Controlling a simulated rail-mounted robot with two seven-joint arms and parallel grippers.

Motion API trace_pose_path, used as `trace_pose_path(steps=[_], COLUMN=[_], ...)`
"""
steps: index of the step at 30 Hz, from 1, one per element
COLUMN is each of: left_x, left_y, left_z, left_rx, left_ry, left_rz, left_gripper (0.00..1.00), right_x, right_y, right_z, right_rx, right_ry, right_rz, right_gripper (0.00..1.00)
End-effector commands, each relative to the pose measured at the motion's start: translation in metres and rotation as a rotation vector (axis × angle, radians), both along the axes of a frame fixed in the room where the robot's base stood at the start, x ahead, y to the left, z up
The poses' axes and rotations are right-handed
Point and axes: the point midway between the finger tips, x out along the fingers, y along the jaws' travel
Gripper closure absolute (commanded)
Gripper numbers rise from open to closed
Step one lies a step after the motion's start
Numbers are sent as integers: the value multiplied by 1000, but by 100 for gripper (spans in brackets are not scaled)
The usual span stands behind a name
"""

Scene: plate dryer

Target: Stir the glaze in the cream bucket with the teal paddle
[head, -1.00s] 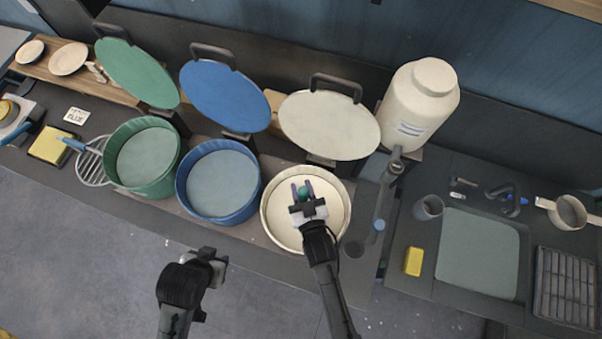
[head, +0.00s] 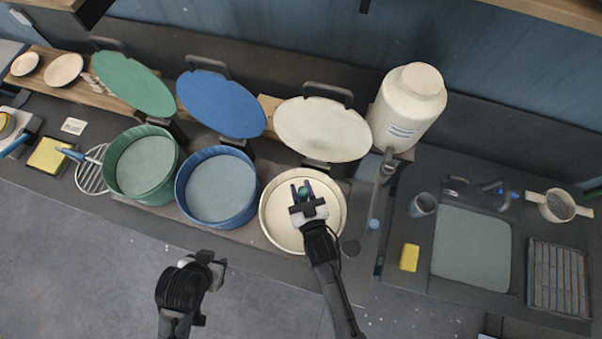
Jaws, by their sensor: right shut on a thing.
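The cream bucket (head: 268,226) stands open on the counter, with pale glaze (head: 282,232) inside. My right gripper (head: 302,191) is over the bucket and shut on the teal paddle (head: 303,190). Only the round teal top of the paddle shows between the fingers. Its lower part is hidden, so I cannot tell how deep it sits in the glaze. My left gripper (head: 214,264) hangs in front of the counter, below the blue bucket, apart from everything. Its fingers are too unclear to tell whether they are open.
A blue bucket (head: 186,208) and a green bucket (head: 116,184) stand to the left. Green (head: 133,84), blue (head: 221,103) and cream (head: 323,129) lids stand behind. A cream jar (head: 407,105) is at the back right. A yellow sponge (head: 409,257) lies near a sink (head: 472,248).

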Motion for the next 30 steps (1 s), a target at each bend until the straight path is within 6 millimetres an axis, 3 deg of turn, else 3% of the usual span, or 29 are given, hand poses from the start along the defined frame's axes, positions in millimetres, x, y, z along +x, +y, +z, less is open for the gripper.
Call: trace_pose_path(steps=[26, 30], left_x=[0, 0], left_y=[-4, -3], left_z=[61, 57], left_rx=[-14, -11], left_ry=[-1, -2], left_rz=[9, 7], left_gripper=[57, 57], right_x=[0, 0], right_y=[0, 0], right_z=[63, 69], right_rx=[-1, 0], right_ry=[-1, -3], right_rz=[0, 0], right_gripper=[95, 95])
